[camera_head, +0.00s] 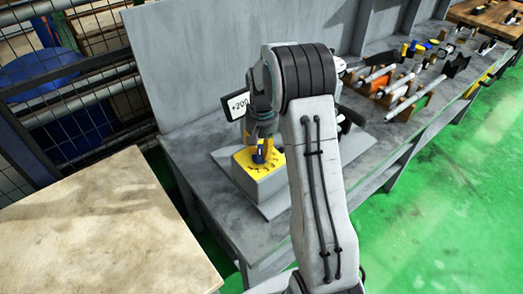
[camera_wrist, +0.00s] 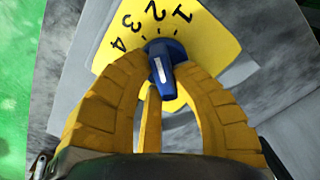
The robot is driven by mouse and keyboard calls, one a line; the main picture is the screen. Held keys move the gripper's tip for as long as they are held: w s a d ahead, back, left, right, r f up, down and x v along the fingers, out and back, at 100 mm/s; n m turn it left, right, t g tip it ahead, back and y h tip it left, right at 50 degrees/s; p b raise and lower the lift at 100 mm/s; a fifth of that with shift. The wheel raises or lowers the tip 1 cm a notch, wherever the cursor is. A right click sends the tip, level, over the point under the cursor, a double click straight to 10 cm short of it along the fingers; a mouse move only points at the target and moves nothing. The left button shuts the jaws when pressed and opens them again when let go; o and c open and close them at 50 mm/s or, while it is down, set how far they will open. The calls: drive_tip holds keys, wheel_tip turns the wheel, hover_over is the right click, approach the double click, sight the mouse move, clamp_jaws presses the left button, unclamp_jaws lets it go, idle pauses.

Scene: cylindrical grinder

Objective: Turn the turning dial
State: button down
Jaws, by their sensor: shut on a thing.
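The turning dial is a blue knob (camera_wrist: 160,70) with a white stripe, on a yellow plate (camera_wrist: 205,40) marked 1, 2, 3 and 4. In the head view the blue knob (camera_head: 259,157) sits on the yellow top of a grey box (camera_head: 265,185). My gripper (camera_wrist: 160,48) is shut on the knob, its yellow fingers on either side of it. In the head view my gripper (camera_head: 262,148) comes down on the knob from above. My arm hides part of the box.
The box stands on a grey workbench (camera_head: 190,155) with a back panel (camera_head: 200,50). A small "+200" display (camera_head: 237,105) is close behind my gripper. A wooden tabletop (camera_head: 100,235) is at left. Tools (camera_head: 410,85) lie on the bench at right. Green floor (camera_head: 450,200) is open at right.

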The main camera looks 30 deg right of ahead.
drive_tip(key=shift+s+m, duration=0.1)
drive_tip(key=shift+m, duration=0.5)
drive_tip(key=c, duration=1)
unclamp_jaws()
wheel_tip(320, 180, up, 12)
drive_tip(key=shift+f, duration=0.1)
idle(0.4)
